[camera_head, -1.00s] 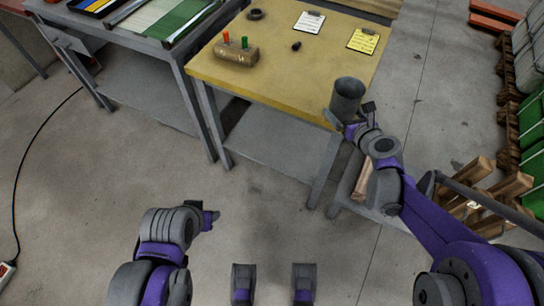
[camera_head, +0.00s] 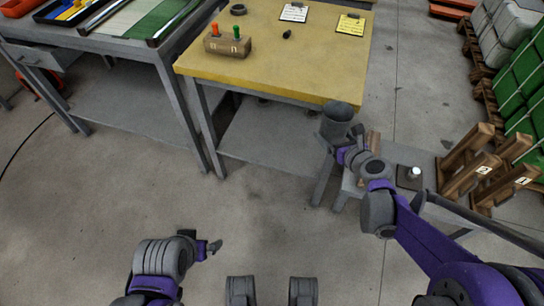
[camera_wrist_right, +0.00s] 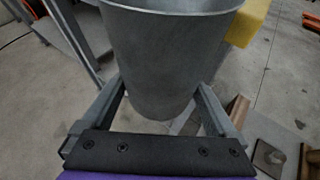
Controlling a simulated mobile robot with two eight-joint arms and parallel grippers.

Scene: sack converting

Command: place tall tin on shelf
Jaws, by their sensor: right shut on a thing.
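The tall tin (camera_head: 337,118) is a grey, open-topped cylinder, wider at the rim. My right gripper (camera_head: 343,141) is shut on it and holds it upright by the front right corner of the yellow table. In the right wrist view the tin (camera_wrist_right: 165,60) stands between the two fingers of the gripper (camera_wrist_right: 160,100). My left gripper (camera_head: 213,247) is empty over the floor at the lower left; its finger gap is too small to tell. A grey lower shelf (camera_head: 275,140) lies under the yellow table. A low grey bench (camera_head: 400,155) stands right of it, partly behind my right arm.
The yellow table (camera_head: 290,65) carries a peg block (camera_head: 227,47), a dark ring and two clipboards. A grey workbench (camera_head: 110,45) stands left. Numbered wooden racks (camera_head: 470,165) and green stacks (camera_head: 520,90) stand right.

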